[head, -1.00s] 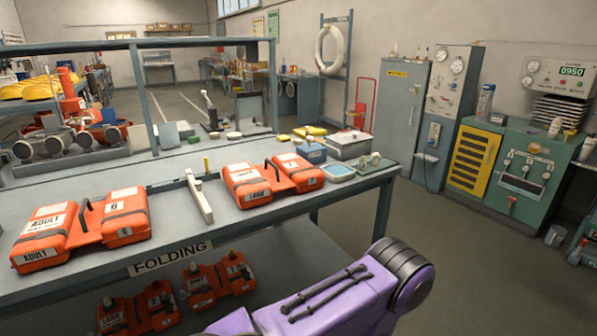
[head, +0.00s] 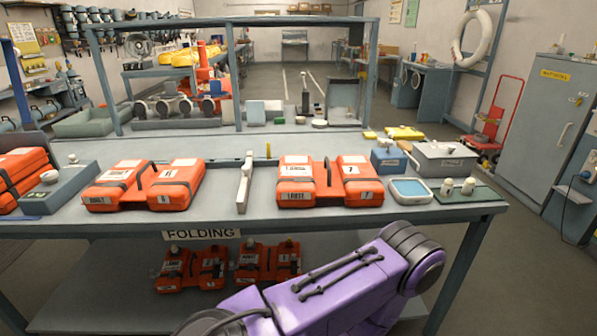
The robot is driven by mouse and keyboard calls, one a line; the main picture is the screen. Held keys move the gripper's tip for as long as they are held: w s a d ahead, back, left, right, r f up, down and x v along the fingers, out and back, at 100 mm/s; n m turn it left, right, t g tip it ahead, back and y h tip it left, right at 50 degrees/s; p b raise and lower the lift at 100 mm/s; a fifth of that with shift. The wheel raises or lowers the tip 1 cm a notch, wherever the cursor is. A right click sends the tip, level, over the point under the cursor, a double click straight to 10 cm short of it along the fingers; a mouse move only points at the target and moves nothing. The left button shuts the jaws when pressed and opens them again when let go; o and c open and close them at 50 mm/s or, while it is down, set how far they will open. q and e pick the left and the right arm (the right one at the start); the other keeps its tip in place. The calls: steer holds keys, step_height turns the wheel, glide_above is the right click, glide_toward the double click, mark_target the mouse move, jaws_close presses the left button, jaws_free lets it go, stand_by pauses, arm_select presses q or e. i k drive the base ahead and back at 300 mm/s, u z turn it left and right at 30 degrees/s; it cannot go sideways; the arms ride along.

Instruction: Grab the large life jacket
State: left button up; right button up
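The large life jacket (head: 326,182) is orange with dark straps, a dark handle and a white label that seems to read "LARGE". It lies flat on the grey table (head: 268,218), right of the middle. A similar orange life jacket (head: 146,184) labelled "ADULT" lies to its left. A pale upright divider (head: 245,182) stands between the two. A purple arm of mine crosses the bottom of the head view in front of the table. Neither gripper is in view, and nothing touches the large life jacket.
More orange jackets (head: 268,262) lie on the lower shelf under the "FOLDING" sign (head: 202,234). Floor is open at right.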

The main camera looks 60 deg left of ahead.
mark_target(301, 180)
steer(key=u, duration=0.9)
steer(key=i, duration=0.8)
steer(key=u, duration=0.8)
